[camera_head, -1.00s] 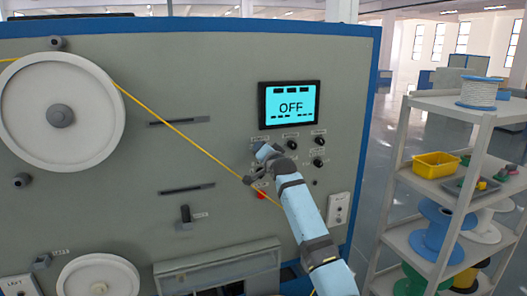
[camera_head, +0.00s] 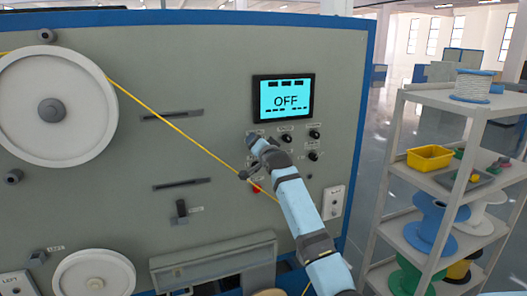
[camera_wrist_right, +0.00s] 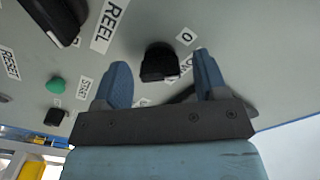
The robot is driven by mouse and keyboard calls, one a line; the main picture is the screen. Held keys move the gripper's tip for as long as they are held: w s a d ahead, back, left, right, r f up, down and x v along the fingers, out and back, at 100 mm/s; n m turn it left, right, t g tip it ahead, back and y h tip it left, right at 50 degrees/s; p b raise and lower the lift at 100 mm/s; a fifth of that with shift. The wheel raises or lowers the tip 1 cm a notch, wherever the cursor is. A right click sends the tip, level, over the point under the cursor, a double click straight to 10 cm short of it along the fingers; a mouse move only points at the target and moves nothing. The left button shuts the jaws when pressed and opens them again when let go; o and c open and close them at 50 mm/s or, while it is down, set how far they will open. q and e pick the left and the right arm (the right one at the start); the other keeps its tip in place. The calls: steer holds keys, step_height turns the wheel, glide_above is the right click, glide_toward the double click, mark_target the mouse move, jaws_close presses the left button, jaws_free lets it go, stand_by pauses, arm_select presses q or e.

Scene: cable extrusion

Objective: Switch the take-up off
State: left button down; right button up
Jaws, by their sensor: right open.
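The machine's lit display (camera_head: 284,99) reads OFF in the head view. My right gripper (camera_head: 256,142) is at the panel just below and left of the display and hides part of the controls there. In the right wrist view the gripper (camera_wrist_right: 163,82) is open, with a finger on each side of a black knob (camera_wrist_right: 159,63). An O label (camera_wrist_right: 186,36) is beside the knob; another label is partly covered by the right finger. I cannot tell whether the fingers touch the knob. My left gripper is not in view.
More black knobs (camera_head: 314,134) lie right of the gripper. A red button (camera_head: 255,188) is below it. A yellow cable (camera_head: 185,132) runs diagonally past. The wrist view shows a green button (camera_wrist_right: 56,85) at left. A shelf (camera_head: 399,168) with spools stands at right.

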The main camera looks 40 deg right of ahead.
steer(key=b+v, duration=0.3)
steer(key=v, duration=1)
steer(key=shift+s, duration=0.2)
steer(key=s+a+f+n+g+y, duration=0.1)
steer(key=s+a+f+n, duration=0.25)
steer(key=f, duration=0.55)
steer(key=s+a+f+n+g+y, duration=0.1)
steer(key=s+a+f+n+y, duration=0.15)
steer(key=a+f, duration=0.45)
steer(key=s+a+f+n+g+y, duration=0.15)
steer(key=s+f, duration=0.25)
steer(key=f, duration=0.7)
steer(key=s+a+f+n+g+y, duration=0.1)
steer(key=s+a+f+n, duration=0.1)
steer(key=s+a+f, duration=0.3)
steer(key=s+a+f+n+g, duration=0.1)
steer(key=s+a+f, duration=0.4)
steer(key=s, duration=0.7)
steer(key=s+a+f+n+g+y, duration=0.1)
steer(key=s+a+f+n, duration=0.3)
steer(key=s+f, duration=0.4)
steer(key=shift+s+a+y, duration=0.3)
steer(key=shift+s+a, duration=0.05)
steer(key=shift+a, duration=0.15)
